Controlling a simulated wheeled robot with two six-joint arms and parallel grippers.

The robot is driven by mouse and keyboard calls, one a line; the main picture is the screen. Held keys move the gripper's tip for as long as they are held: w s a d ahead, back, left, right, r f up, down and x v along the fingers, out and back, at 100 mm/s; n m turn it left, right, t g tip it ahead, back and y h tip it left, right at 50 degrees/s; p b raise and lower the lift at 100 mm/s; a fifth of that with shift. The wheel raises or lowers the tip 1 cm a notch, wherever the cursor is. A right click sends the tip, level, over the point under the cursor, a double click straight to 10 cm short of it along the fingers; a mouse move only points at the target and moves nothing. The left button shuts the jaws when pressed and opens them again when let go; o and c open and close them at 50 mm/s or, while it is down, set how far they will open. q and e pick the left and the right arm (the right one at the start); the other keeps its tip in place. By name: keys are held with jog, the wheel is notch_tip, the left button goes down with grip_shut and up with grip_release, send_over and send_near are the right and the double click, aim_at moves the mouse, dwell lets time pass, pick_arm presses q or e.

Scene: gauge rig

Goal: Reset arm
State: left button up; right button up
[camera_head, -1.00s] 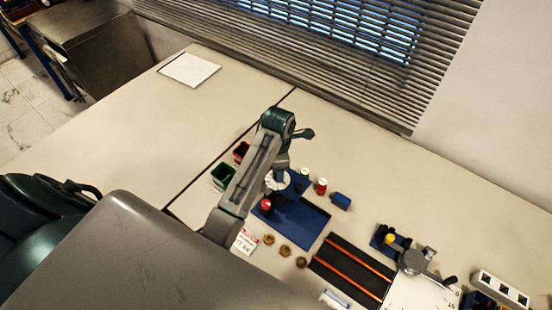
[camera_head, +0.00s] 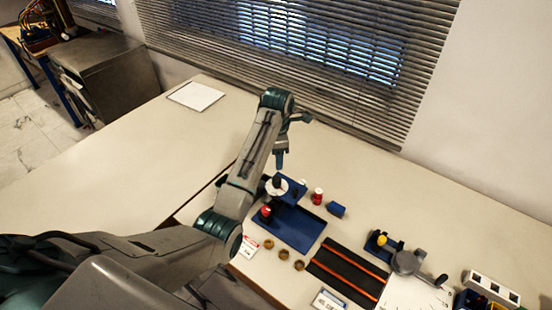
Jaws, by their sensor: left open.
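My left arm comes in from the left and bends over the table. Its left gripper (camera_head: 280,161) is open and hangs empty, pointing down, over the blue tray area, close to a white disc (camera_head: 277,185). The blue tray (camera_head: 294,229) lies below it with a red-topped piece (camera_head: 266,211) at its left edge. A grey pivoted lever (camera_head: 408,262) with a black end stands at the right by a white marked plate (camera_head: 405,295), well apart from my gripper. My right gripper does not show.
A red and white bottle (camera_head: 317,196) and a blue block (camera_head: 336,209) stand right of the tray. Several brass nuts (camera_head: 283,253) lie in front. A black mat with orange strips (camera_head: 347,272) and a white socket block (camera_head: 491,288) are further right. The left table is mostly clear.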

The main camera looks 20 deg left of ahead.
pick_arm(q)
jog(key=s+a+f+m+t, duration=0.1)
jog(key=s+f+m, duration=0.45)
jog(key=s, duration=0.35)
jog(key=s+f+m+t, duration=0.1)
jog(key=s+f+m, duration=0.45)
jog(key=s, duration=0.35)
jog(key=s+r+m+t, duration=0.1)
jog(key=s+r+m, duration=0.2)
jog(key=s+m, duration=0.6)
jog(key=s+r+m+t, duration=0.15)
jog(key=s+m, duration=0.45)
jog(key=s, duration=0.7)
notch_tip(320, 180, down, 40)
jog(key=a+g+b, duration=0.2)
jog(key=b, duration=0.6)
jog(key=s+f+b, duration=0.3)
jog(key=s+f, duration=0.6)
jog(key=f, duration=0.2)
jog(key=s+a+f+n+g+b, duration=0.1)
jog(key=s+f+b, duration=0.2)
jog(key=s+f, duration=0.6)
notch_tip(320, 180, down, 4)
jog(key=shift+a+r+y, duration=0.2)
jog(key=shift+y, duration=0.2)
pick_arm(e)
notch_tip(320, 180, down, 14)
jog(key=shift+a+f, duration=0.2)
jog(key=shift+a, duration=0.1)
